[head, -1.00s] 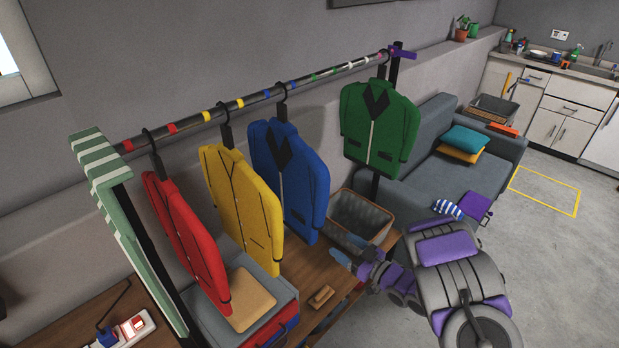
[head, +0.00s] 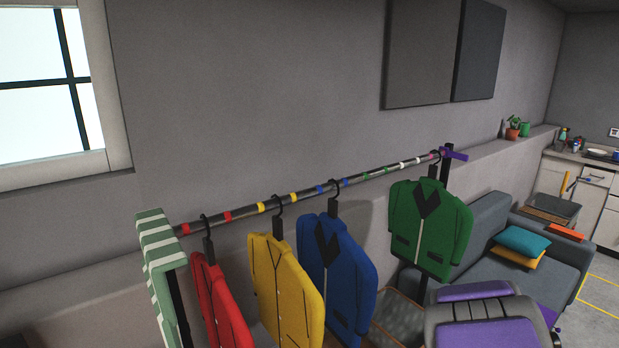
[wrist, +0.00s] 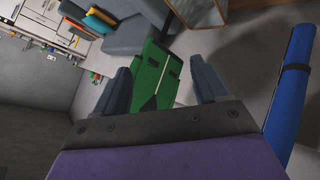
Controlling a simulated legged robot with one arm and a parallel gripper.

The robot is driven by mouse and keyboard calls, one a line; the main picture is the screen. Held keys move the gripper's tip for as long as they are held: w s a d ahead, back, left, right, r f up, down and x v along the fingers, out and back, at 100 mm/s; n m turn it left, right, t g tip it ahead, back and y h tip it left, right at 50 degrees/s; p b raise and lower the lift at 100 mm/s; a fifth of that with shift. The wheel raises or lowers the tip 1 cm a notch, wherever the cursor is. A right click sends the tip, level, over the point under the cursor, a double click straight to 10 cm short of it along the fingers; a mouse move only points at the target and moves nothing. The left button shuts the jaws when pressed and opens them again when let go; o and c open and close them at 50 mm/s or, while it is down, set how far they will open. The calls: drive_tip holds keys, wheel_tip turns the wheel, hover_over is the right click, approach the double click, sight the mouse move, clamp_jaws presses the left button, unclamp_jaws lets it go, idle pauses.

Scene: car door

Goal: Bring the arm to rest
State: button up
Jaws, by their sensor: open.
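My gripper (wrist: 160,70) is open in the wrist view, with its two dark blue-grey fingers apart. No object is held between them. The green jacket (wrist: 157,78) shows beyond the gap between the fingers, and I cannot tell how far off it is. My purple and grey arm (head: 485,318) is folded low at the bottom right of the head view, in front of the sofa and below the green jacket (head: 430,228). The gripper itself is out of the head view.
Red (head: 218,305), yellow (head: 285,290) and blue (head: 337,275) jackets hang left of the green one on a rail (head: 300,193) along the wall.

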drive_tip(key=s+a+r+g+y, duration=0.1)
drive_tip(key=s+a+r+g, duration=0.1)
drive_tip(key=s+a, duration=0.5)
drive_tip(key=s+a+r+m+g+y, duration=0.1)
drive_tip(key=s+a+g, duration=0.4)
drive_tip(key=s, duration=1.3)
drive_tip(key=s+a+r+m+g+y, duration=0.1)
drive_tip(key=s+a+r+g+y, duration=0.1)
drive_tip(key=s+a, duration=0.8)
drive_tip(key=s+r+g, duration=0.1)
drive_tip(key=s, duration=0.2)
drive_tip(key=shift+s+a+r+g, duration=0.2)
drive_tip(key=shift+s+g, duration=0.1)
drive_tip(key=shift+g, duration=0.1)
